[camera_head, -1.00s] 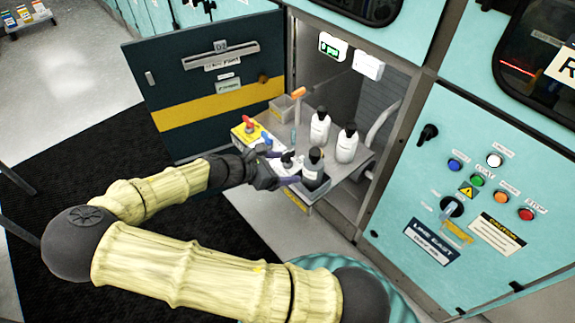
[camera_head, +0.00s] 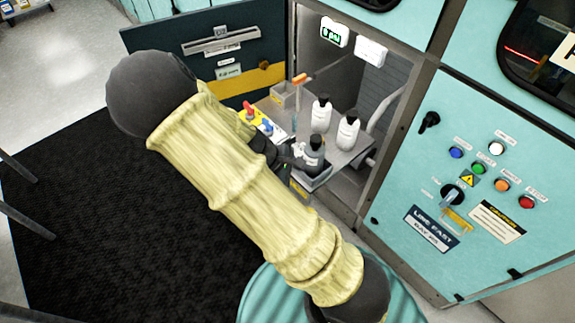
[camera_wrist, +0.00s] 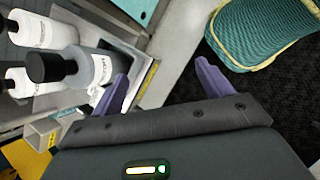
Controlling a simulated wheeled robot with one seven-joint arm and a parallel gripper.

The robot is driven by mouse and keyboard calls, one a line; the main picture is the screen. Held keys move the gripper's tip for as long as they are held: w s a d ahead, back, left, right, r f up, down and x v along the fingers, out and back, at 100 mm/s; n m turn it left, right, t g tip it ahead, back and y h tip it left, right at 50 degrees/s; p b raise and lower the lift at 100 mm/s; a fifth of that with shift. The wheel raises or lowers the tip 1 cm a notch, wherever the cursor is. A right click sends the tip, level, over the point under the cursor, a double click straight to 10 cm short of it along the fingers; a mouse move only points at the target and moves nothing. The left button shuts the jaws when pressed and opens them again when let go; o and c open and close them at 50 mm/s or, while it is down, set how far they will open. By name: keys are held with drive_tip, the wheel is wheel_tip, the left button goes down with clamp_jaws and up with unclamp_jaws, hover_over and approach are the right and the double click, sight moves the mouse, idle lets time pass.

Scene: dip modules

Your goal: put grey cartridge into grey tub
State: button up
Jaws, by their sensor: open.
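The grey cartridge, a grey bottle with a black cap (camera_head: 314,154), stands on the shelf's front part. In the wrist view the grey cartridge (camera_wrist: 92,68) lies just left of my gripper's left finger. The grey tub (camera_head: 319,181) is a low open tray at the shelf's front edge. The cartridge's base appears to be inside it, though the finger and bottle hide part of it. My gripper (camera_wrist: 163,80) is open, its purple fingers apart with nothing between them. In the head view my gripper is left of the cartridge, partly hidden by my arm.
Two white bottles (camera_head: 321,112) (camera_head: 348,132) stand behind the cartridge. A small grey bin (camera_head: 283,96) and a yellow panel with red and blue knobs (camera_head: 257,121) are at the shelf's left. The cabinet's open dark door (camera_head: 205,65) is on the left; dark matting (camera_head: 90,220) is clear.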

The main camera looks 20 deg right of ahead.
drive_tip(key=s+a+r+m+t+y, duration=0.2)
drive_tip(key=r+m+y, duration=0.1)
drive_tip(key=r+m, duration=0.3)
drive_tip(key=s+a+r+m+t+y, duration=0.2)
drive_tip(key=r+m+y, duration=0.1)
drive_tip(key=r+m, duration=0.2)
wheel_tip(320, 180, up, 2)
drive_tip(key=shift+m, duration=0.4)
drive_tip(key=shift+d, duration=0.1)
